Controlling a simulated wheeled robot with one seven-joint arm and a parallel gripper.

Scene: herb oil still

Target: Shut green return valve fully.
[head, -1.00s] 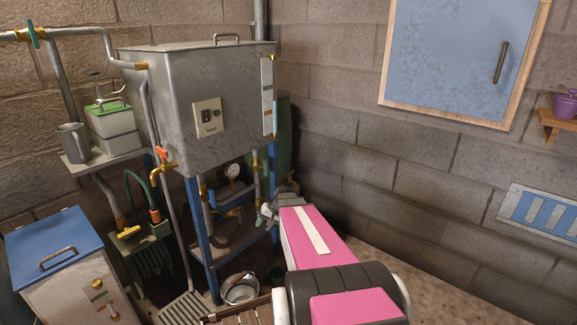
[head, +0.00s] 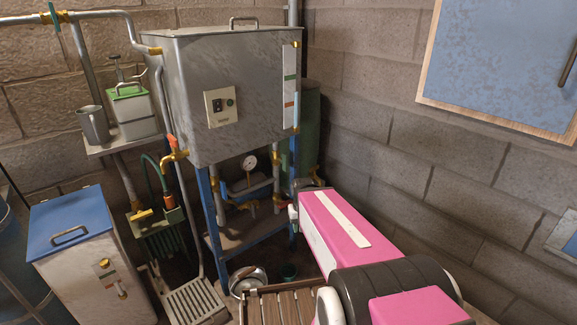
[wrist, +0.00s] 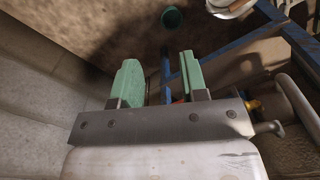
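A teal-green lever handle (head: 54,22) sits across a brass fitting on the pipe at the top left of the head view. It stands steeply up and down there, and I cannot tell for certain that it is the green return valve. My gripper (wrist: 158,78) shows in the wrist view with two green finger pads spread apart and nothing held between them. In the head view my pink arm reaches toward the lower right of the tank stand, and the gripper is hidden behind it. The gripper is far from the teal lever.
A metal tank (head: 180,90) stands on a blue frame (head: 211,212) with pipes and a gauge (head: 249,161) beneath. A blue-lidded box (head: 70,222) is at left. A wooden slatted piece (head: 290,305), a pot (head: 247,280) and a teal cup (wrist: 171,18) are low down.

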